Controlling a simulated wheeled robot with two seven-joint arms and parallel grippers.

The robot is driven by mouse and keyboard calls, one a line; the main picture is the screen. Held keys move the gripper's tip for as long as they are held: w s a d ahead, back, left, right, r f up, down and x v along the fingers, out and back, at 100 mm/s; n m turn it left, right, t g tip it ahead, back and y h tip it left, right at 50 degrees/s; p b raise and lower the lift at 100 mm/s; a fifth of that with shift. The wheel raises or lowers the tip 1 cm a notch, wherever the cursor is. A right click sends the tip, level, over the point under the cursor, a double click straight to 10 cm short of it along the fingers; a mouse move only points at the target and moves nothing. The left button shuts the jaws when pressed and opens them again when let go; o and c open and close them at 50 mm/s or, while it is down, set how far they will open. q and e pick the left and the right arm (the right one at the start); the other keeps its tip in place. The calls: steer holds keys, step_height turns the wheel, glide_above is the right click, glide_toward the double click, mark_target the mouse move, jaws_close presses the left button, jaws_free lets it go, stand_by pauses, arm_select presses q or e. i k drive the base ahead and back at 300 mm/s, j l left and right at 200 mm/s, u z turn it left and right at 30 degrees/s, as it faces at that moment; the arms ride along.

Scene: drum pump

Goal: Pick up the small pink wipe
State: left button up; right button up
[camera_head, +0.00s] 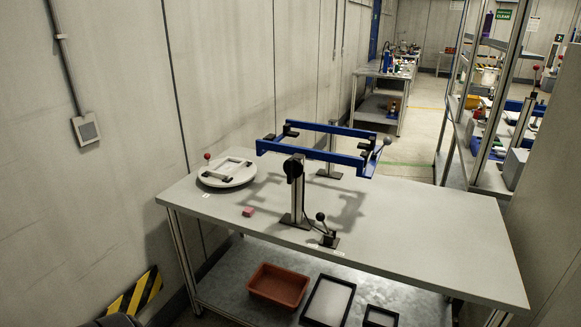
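A small pink block-like piece (248,211), which looks like the wipe, lies flat on the grey table (420,235). It sits left of the black post of the blue frame and in front of the round grey plate. Nothing touches it or covers it. Neither of my grippers shows in this view.
A blue frame (325,129) stands on posts above the table. A round plate (227,172) with a red knob is at the left. A black lever (323,228) stands near the front edge. A red-brown bin (278,284) and black trays are on the lower shelf. The table's right side is clear.

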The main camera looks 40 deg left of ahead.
mark_target(248, 212)
steer(key=j+u, duration=0.15)
steer(key=u, duration=1.45)
steer(key=i+j+z, duration=0.2)
steer(key=i+j, duration=0.45)
steer(key=j, duration=0.1)
